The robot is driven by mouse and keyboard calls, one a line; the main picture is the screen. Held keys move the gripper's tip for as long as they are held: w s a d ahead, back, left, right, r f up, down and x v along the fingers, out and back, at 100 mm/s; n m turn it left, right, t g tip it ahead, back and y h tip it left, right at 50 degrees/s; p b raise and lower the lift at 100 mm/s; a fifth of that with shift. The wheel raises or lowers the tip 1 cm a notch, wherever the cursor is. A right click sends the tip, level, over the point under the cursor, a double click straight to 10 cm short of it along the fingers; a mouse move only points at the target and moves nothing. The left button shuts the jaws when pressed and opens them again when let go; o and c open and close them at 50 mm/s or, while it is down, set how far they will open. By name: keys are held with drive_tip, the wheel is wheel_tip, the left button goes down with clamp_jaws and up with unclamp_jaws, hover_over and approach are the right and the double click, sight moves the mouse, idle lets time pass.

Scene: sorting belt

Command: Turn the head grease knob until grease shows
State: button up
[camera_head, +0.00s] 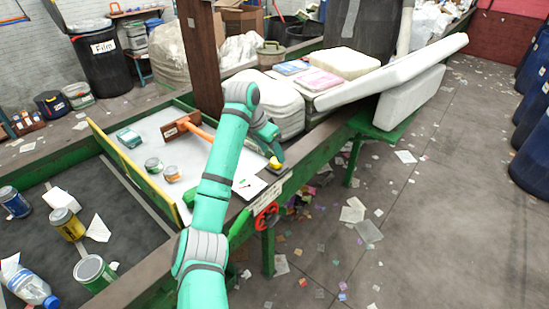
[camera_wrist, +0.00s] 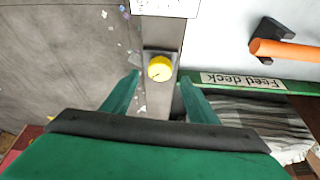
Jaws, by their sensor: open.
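The yellow round knob (camera_wrist: 160,68) sits on a small dark mount on a grey rail in the wrist view, with a short dark mark on its face. It also shows in the head view as a small yellow spot (camera_head: 275,163) just below my gripper (camera_head: 270,143). In the wrist view my gripper (camera_wrist: 160,79) is open, with one green finger on each side of the knob and a gap to it on both sides. The fingers do not touch the knob. I see no grease around it.
A red handwheel (camera_head: 265,216) is on the green frame below. A brown post (camera_head: 202,60) and stacked white bundles (camera_head: 270,100) stand close to my arm.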

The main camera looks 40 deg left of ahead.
sight(275, 161)
drive_tip(key=shift+x, duration=2.2)
drive_tip(key=c, duration=1)
